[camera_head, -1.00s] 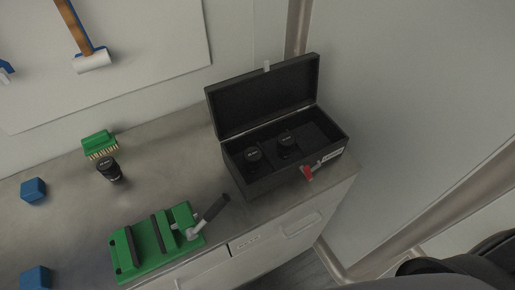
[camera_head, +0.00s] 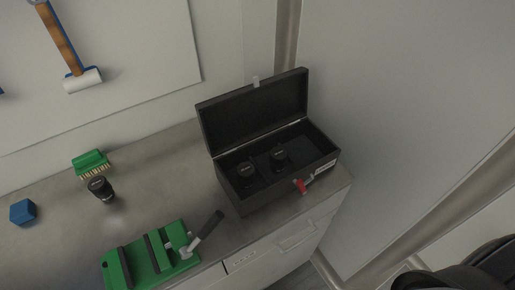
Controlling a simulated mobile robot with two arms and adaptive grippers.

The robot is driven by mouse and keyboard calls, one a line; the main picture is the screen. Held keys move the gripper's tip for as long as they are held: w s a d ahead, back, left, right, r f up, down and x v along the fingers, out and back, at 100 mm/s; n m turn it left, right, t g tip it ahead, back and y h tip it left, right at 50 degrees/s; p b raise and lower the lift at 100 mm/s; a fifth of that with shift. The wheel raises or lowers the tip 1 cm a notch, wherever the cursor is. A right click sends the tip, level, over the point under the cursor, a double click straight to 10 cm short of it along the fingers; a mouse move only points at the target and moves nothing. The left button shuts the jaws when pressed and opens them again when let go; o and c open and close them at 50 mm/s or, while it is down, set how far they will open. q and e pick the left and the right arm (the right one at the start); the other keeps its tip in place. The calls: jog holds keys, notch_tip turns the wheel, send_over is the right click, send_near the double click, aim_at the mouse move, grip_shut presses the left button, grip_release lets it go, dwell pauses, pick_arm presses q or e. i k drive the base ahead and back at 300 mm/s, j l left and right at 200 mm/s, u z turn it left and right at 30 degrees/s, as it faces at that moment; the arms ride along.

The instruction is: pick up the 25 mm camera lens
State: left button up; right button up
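Three black camera lenses show. One lens (camera_head: 101,188) stands upright on the grey worktop, just in front of a green brush. Two more lenses, a left one (camera_head: 246,172) and a right one (camera_head: 279,157), stand inside the open black case (camera_head: 244,203). The lettering on the lens caps is too small to read, so I cannot tell which one is the 25 mm lens. Neither of my grippers is in view.
The case lid stands open at the back, with a red tag (camera_head: 299,186) at the front. A green vise (camera_head: 150,258) with a raised handle sits near the front edge. A green brush (camera_head: 91,163) and blue block (camera_head: 23,212) are left. Worktop between lens and case is clear.

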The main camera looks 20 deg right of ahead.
aim_at(99, 185)
jog(key=k+j, duration=0.15)
jog(key=j, duration=0.25)
jog(key=k+j, duration=0.15)
jog(key=j, duration=0.3)
jog(key=k+j+u, duration=0.1)
jog(key=j, duration=0.3)
jog(key=k+j, duration=0.15)
jog(key=j, duration=0.25)
jog(key=k+j, duration=0.1)
jog(key=j, duration=0.35)
